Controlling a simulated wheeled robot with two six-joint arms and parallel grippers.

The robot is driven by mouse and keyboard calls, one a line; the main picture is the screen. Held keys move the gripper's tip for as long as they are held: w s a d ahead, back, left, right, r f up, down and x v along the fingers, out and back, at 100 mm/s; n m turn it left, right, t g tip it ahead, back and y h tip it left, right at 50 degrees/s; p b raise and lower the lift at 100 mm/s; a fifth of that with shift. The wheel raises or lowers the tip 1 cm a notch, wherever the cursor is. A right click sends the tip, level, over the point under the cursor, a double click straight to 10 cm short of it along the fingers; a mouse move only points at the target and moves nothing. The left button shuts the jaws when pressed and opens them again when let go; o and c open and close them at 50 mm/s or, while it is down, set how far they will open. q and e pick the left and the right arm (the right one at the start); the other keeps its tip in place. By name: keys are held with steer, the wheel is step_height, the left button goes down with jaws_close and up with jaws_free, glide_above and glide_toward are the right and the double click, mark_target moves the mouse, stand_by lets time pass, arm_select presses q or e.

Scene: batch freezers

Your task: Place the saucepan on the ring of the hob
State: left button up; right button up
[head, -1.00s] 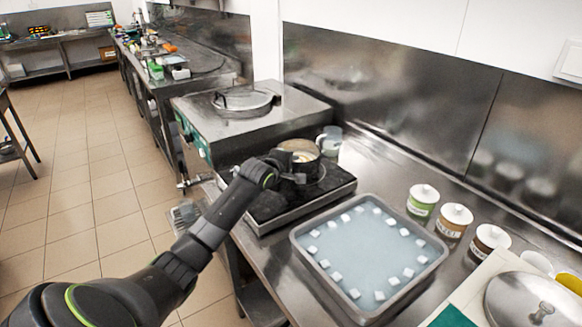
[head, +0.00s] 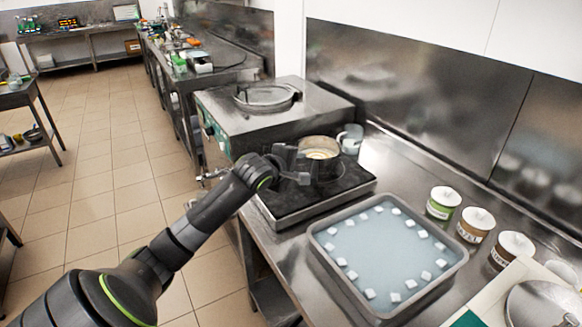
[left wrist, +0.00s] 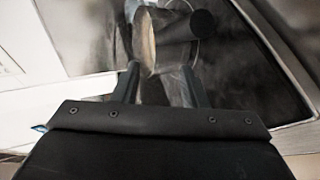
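The saucepan (head: 318,150) is a metal pan with pale contents. It stands at the back of the black hob (head: 345,188), over or beside the ring; its base is partly hidden, so I cannot tell how well it is centred. Its dark handle (head: 286,153) points left. In the left wrist view the pan (left wrist: 145,42) and the dark handle (left wrist: 190,25) show beyond the fingertips. My left gripper (head: 300,176) is in front of the pan, below the handle in the picture. Its fingers (left wrist: 159,72) are apart, with nothing between them. My right gripper is out of view.
A glass jug (head: 351,138) stands close behind the pan. A steel machine with a round lid (head: 266,97) is behind the hob. A tray with white cubes (head: 325,262) is in front. Several labelled tubs (head: 443,203) stand at right.

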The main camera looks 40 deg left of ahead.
arm_select(q)
steer(key=v, duration=0.3)
stand_by(0.7)
